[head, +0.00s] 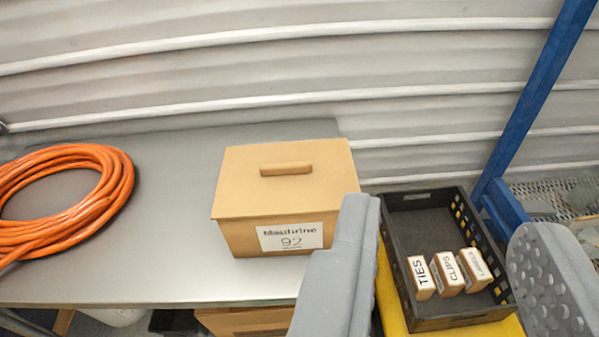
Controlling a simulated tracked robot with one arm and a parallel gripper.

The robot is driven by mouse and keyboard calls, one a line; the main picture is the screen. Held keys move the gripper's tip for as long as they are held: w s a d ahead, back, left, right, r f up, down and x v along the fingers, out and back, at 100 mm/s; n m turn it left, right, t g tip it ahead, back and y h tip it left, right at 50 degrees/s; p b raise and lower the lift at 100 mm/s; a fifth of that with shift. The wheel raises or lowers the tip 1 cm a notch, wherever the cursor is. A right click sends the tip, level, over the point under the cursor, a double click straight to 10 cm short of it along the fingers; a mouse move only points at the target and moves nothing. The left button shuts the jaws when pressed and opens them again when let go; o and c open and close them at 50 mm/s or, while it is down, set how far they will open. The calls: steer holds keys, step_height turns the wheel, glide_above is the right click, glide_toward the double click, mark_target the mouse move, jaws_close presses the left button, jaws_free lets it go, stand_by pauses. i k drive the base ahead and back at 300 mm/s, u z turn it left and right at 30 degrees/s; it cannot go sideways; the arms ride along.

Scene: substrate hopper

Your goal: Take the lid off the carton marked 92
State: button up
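The tan carton (235,236) stands upright on the grey metal table, with a white label reading "Maubrine 92" on its front. Its lid (240,185) is on top and carries a raised bar handle (286,169). My gripper (445,265) is open, its two grey fingers wide apart at the lower right. The left finger overlaps the view just right of the carton's front corner. No carton or lid is between the fingers; the black crate shows behind the gap. I cannot tell how far the fingers are from the carton.
A coiled orange hose (115,190) lies on the table (170,225) at left. A black crate (462,322) with small boxes marked "TIES" and "CLIPS" (450,274) and another sits right, over a yellow surface (390,300). A blue post (535,90) rises behind it. Corrugated wall backs the table.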

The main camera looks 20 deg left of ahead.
mark_target(295, 178)
steer(key=i, duration=0.85)
steer(key=u, duration=0.05)
